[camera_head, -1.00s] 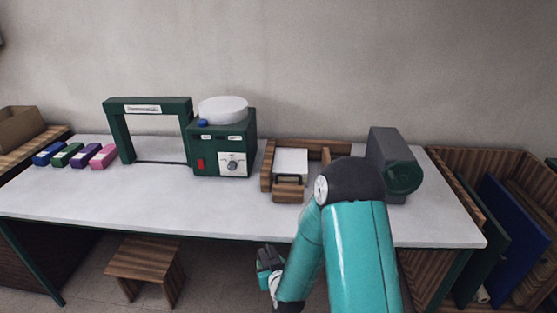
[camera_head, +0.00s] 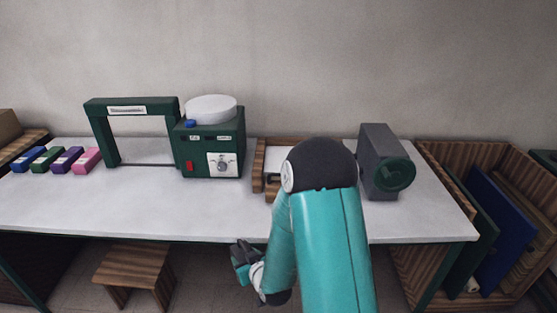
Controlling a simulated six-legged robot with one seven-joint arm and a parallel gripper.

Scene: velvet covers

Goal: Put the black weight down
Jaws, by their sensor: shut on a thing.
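My gripper (camera_head: 241,262) hangs low in front of the table's front edge, left of my teal arm, above the floor and apart from the tabletop. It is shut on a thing. A dark shape at its end fits the black weight, but it is small and I cannot clearly tell it from the dark fingers. No other black weight shows on the table (camera_head: 120,210).
On the table stand several coloured boxes (camera_head: 68,160), a green frame (camera_head: 130,106), a green machine (camera_head: 210,150) with a white round top, a wooden tray (camera_head: 258,170) partly behind my arm, and a grey device (camera_head: 378,150). A stool (camera_head: 135,268) stands below. The table's front left is clear.

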